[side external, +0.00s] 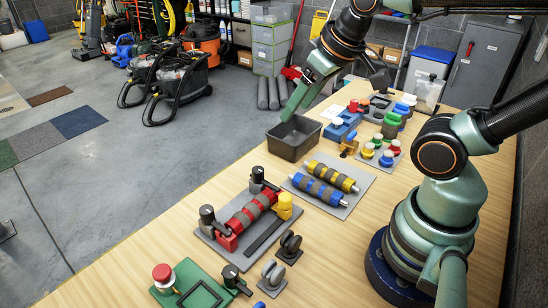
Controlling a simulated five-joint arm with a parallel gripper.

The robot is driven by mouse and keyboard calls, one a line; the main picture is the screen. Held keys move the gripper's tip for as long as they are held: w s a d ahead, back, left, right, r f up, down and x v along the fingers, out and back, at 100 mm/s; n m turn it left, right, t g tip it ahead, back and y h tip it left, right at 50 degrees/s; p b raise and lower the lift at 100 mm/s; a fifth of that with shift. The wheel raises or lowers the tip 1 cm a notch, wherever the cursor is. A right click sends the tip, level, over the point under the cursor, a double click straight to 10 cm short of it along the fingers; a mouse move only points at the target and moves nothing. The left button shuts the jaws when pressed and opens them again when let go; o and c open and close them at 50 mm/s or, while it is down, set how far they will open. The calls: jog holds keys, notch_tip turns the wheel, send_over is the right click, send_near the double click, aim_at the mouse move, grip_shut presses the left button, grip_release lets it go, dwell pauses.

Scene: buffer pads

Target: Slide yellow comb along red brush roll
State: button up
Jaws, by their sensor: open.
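The red brush roll (251,213), with grey bands, lies in a grey fixture in the front middle of the wooden bench. Black-capped clamps stand by it, with a red block at its near end. A yellow piece (285,205) stands upright at the right of the roll; I cannot tell whether it is the comb. A smaller yellow-orange piece (349,145) stands farther back, beside a blue block. My gripper (334,101) is open and empty, raised over the back of the bench near the dark bin, well away from the roll.
A blue roll and a yellow roll (331,175) lie on a grey plate behind the red roll. A dark bin (293,138) is at the back left. Coloured knobs (377,150) stand at back right.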

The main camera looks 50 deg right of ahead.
jog(key=c, duration=0.3)
jog(key=n+g, duration=0.6)
jog(key=n, duration=0.3)
send_over(285, 196)
notch_tip(285, 196, down, 7)
notch_tip(285, 196, down, 12)
jog(key=shift+r, duration=0.1)
grip_shut()
jog(key=shift+r, duration=0.1)
dwell(0.9)
